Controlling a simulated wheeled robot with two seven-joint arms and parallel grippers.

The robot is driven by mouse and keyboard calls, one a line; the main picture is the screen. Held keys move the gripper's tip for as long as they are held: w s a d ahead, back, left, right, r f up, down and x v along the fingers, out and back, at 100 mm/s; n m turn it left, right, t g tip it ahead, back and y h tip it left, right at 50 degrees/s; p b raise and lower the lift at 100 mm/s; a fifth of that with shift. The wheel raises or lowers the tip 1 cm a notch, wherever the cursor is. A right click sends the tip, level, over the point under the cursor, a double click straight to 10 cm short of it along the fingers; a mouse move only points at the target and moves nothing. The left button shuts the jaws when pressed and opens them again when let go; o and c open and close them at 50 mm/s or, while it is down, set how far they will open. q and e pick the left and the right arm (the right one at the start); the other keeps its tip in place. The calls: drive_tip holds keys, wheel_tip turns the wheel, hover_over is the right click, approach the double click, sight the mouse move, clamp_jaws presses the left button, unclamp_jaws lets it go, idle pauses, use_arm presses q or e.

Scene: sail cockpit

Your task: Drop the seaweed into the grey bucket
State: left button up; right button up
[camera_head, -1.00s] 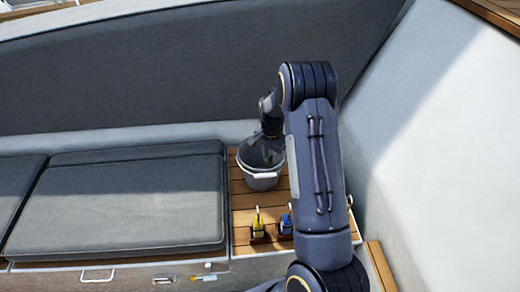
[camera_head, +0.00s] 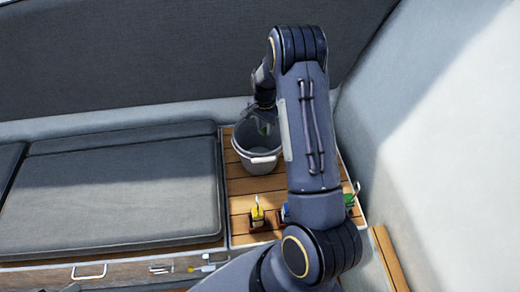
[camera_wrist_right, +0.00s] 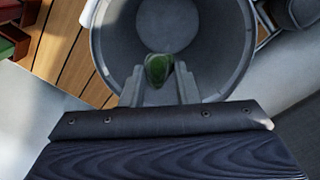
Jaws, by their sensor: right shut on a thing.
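The grey bucket (camera_head: 257,158) stands on the slatted wooden surface in the head view, below my right gripper. In the right wrist view the bucket (camera_wrist_right: 101,52) opens wide under the fingers. My right gripper (camera_wrist_right: 160,80) is shut on the green seaweed (camera_wrist_right: 158,67), which sits between the fingertips over the bucket's opening. In the head view the seaweed is a small green patch (camera_head: 265,129) at the bucket's mouth. The bucket's visible floor is bare. My left gripper is not in view.
A yellow item (camera_head: 257,217) stands on the wooden surface (camera_head: 240,190) in front of the bucket, with a blue item (camera_head: 284,212) partly behind my right arm. A green item (camera_head: 349,200) is to the right. A grey cushion (camera_head: 120,190) lies left.

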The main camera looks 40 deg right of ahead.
drive_tip(key=shift+f, duration=0.4)
drive_tip(key=o, duration=1)
drive_tip(key=shift+r, duration=0.15)
wheel_tip(320, 180, up, 8)
drive_tip(key=shift+f+b, duration=0.2)
drive_tip(key=shift+b, duration=0.2)
